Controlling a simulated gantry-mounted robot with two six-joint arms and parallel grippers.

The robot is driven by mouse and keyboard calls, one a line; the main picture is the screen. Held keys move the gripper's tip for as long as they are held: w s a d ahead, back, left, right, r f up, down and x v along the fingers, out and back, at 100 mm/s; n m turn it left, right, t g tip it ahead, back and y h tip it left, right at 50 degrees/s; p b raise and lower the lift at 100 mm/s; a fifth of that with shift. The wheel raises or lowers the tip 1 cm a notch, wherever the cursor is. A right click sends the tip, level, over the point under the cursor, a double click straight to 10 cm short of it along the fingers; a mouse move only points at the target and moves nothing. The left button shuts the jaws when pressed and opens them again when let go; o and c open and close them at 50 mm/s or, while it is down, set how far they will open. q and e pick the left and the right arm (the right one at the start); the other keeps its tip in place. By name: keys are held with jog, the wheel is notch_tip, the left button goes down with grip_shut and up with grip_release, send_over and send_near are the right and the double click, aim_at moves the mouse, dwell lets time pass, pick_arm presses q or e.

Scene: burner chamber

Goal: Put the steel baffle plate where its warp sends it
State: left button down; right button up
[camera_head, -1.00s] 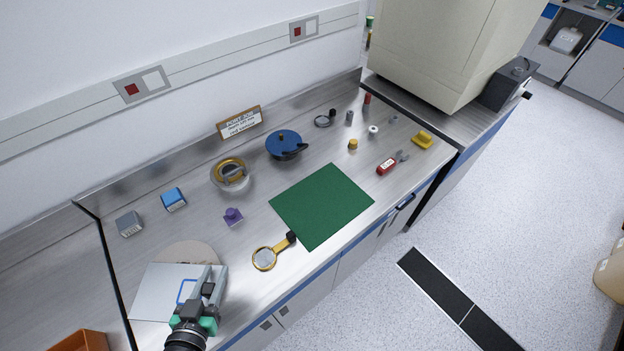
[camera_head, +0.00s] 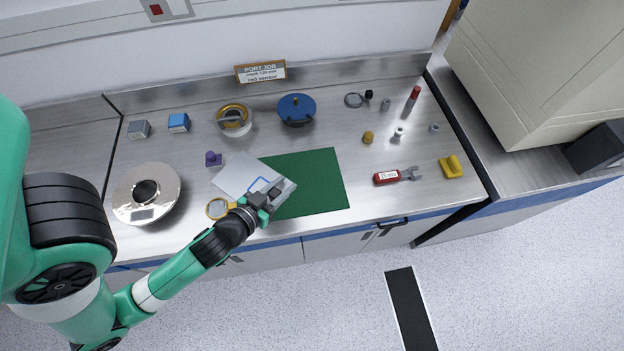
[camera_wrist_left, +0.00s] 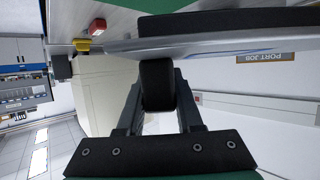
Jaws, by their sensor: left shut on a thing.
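The steel baffle plate (camera_head: 233,181) is a flat pale grey sheet with a blue square outline near its gripped end. My left gripper (camera_head: 263,197) is shut on the plate's front right part and holds it over the left part of the green mat (camera_head: 322,184). In the left wrist view the plate (camera_wrist_left: 235,42) shows nearly edge-on across the top, with the left gripper (camera_wrist_left: 158,85) closed on it. Any warp is not clear, nor is the gap to the mat. My right gripper is not in view.
A round steel scale (camera_head: 165,187) stands bare at left. A magnifier (camera_head: 218,208) and purple knobbed block (camera_head: 213,159) are near the plate. A blue lidded pot (camera_head: 296,109), ringed dish (camera_head: 233,121) and sign (camera_head: 261,72) stand behind. A red-handled tool (camera_head: 390,177) lies right.

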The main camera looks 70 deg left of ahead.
pick_arm(q)
jog(key=shift+s+a, duration=0.2)
jog(key=shift+s, duration=0.1)
jog(key=w+a+f, duration=0.2)
jog(key=w+f, duration=0.2)
jog(key=w, duration=0.5)
jog(key=b, duration=0.3)
send_over(324, 189)
jog(key=s, duration=0.1)
notch_tip(324, 189, down, 5)
jog(key=shift+r, duration=0.1)
jog(key=shift+w+f, duration=0.25)
jog(key=f, duration=0.1)
jog(key=f+b, duration=0.1)
jog(key=f, duration=0.1)
jog(key=shift+w, duration=0.3)
jog(key=shift+f+b, duration=0.3)
jog(key=shift+f, duration=0.05)
